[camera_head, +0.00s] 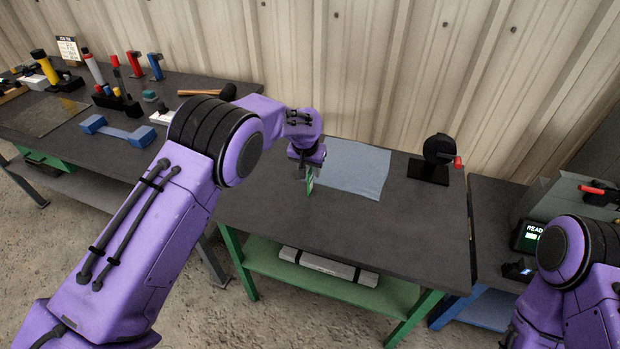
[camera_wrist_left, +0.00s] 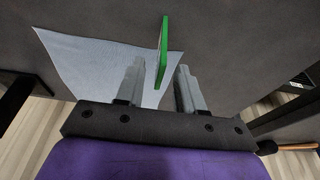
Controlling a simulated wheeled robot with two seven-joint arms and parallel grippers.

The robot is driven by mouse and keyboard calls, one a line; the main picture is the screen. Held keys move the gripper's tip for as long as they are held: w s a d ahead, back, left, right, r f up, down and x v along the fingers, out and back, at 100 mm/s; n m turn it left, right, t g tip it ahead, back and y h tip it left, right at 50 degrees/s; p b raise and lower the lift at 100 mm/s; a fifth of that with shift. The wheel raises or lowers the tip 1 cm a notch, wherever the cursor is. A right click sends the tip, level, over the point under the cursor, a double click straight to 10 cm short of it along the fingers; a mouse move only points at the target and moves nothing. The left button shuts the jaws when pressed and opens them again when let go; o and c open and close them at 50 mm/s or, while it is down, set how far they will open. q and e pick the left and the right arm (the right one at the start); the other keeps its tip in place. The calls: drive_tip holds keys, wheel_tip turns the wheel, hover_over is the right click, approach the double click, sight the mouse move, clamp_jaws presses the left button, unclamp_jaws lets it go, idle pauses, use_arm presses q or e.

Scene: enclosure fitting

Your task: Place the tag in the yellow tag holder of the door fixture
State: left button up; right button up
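A thin green tag (camera_head: 310,182) is on edge just below my left gripper (camera_head: 305,172), over the dark middle bench. In the left wrist view the tag (camera_wrist_left: 162,52) lies between and beyond the two grey fingers of my left gripper (camera_wrist_left: 160,68). Gaps show on both sides of it, so the fingers look open around it and not touching it. What holds the tag up is hidden. My right arm shows at the lower right, but its gripper is out of view. I cannot make out the yellow tag holder or the door fixture.
A blue-grey cloth (camera_head: 352,168) lies behind the gripper. A black stand with a red handle (camera_head: 436,157) is at the bench's right. The left bench holds tools, a blue dumbbell-shaped part (camera_head: 118,131) and a mallet (camera_head: 205,92). A lit display (camera_head: 530,235) is at right.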

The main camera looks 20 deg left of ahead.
sight(311, 175)
use_arm(q)
drive_tip(key=p+x, duration=0.1)
drive_tip(key=x, duration=0.3)
drive_tip(key=shift+w+f, duration=0.1)
clamp_jaws()
